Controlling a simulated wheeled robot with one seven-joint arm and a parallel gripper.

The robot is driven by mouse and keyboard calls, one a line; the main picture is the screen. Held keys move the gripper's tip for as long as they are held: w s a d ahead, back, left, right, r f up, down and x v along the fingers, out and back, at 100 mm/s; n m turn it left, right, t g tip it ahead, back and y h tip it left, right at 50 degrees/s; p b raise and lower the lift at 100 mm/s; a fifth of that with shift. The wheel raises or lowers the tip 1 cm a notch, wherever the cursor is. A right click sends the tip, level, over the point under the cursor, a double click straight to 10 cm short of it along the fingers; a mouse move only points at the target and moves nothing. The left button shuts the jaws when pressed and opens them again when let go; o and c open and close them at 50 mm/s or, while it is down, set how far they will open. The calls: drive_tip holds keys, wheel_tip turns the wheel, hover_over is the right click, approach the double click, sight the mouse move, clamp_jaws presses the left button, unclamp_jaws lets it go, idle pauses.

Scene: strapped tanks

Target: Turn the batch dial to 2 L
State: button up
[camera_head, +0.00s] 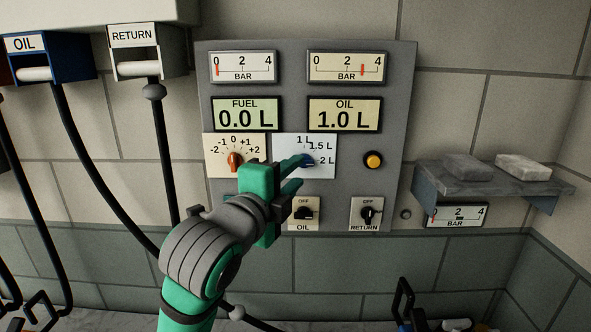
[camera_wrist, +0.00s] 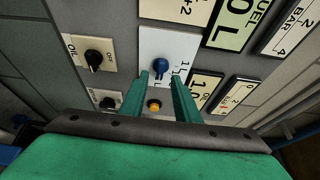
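In the wrist view the blue knob (camera_wrist: 161,66) shows just past the gap between my fingertips. My gripper (camera_head: 300,172) is open, its two green fingers pointing at the dial plate. In the wrist view my gripper (camera_wrist: 160,80) has a clear gap between its fingers, with nothing held. The upper finger partly hides the knob in the head view, so where it points is unclear. The OIL display (camera_head: 344,115) reads 1.0 L.
Black OIL (camera_head: 304,211) and RETURN (camera_head: 367,212) switches sit below. A shelf (camera_head: 485,182) juts out at right; hoses hang at left.

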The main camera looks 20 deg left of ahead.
drive_tip(key=s, duration=0.7)
drive_tip(key=shift+a, duration=0.15)
